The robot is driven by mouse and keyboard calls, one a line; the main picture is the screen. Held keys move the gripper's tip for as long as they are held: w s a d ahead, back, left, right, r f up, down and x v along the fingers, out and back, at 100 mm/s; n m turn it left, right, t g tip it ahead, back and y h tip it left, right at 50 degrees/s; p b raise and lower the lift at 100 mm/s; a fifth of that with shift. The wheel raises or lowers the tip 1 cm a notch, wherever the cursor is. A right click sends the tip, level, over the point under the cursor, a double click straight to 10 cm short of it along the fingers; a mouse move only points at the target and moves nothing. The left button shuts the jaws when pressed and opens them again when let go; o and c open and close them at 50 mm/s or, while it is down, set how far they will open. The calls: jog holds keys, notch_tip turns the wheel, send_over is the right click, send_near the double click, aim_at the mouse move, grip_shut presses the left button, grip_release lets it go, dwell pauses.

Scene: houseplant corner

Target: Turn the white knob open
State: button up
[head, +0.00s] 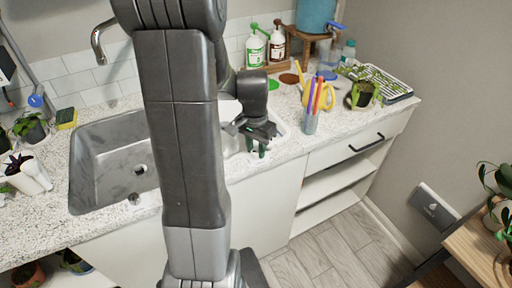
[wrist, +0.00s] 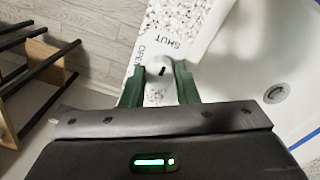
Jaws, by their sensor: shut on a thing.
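The white knob (wrist: 158,66) sits on the speckled counter (wrist: 176,20) in the wrist view, with a short black mark on its top. The word SHUT is printed above it and the word OPEN to its left. The green fingers of my gripper (wrist: 158,76) stand on either side of the knob and are shut on it. In the head view my gripper (head: 259,147) points down at the counter's front edge, beside a white basin. The knob is hidden there behind the gripper.
The white basin with a drain (wrist: 276,93) lies just right of the knob. A steel sink (head: 107,160) is left of my arm. A wooden rack (wrist: 32,65) is at left.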

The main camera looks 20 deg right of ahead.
jog(key=n, duration=0.4)
jog(key=shift+n, duration=0.3)
jog(key=n, duration=0.9)
jog(key=shift+n+t, duration=0.3)
jog(key=shift+n, duration=1.8)
jog(key=o, duration=1)
